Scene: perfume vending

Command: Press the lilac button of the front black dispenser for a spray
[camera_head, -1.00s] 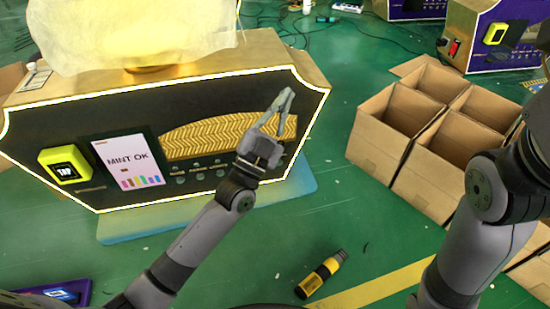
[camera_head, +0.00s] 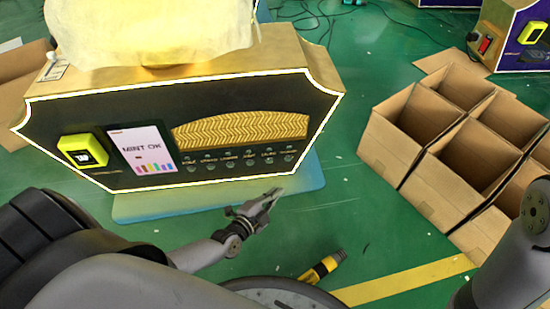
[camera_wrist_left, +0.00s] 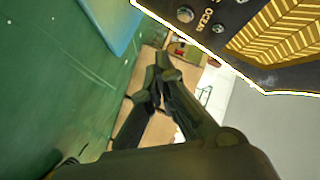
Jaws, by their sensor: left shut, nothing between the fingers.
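The front black dispenser (camera_head: 180,110) stands in the head view with a lit white edge, a gold patterned panel and a row of small labelled buttons (camera_head: 237,162) under it. Which button is lilac is too small to tell. My left gripper (camera_head: 276,193) is shut and empty, in front of and below the button row, apart from the panel. In the left wrist view the gripper (camera_wrist_left: 162,62) points past the panel's edge, and a button labelled "OCEAN" (camera_wrist_left: 185,14) shows at the top. My right gripper is out of view.
Open cardboard boxes (camera_head: 440,150) stand on the green floor at the right. A yellow and black tool (camera_head: 322,267) lies on the floor in front. A yellow tap reader (camera_head: 82,150) is on the panel's left. Another dispenser (camera_head: 515,35) stands at the back right.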

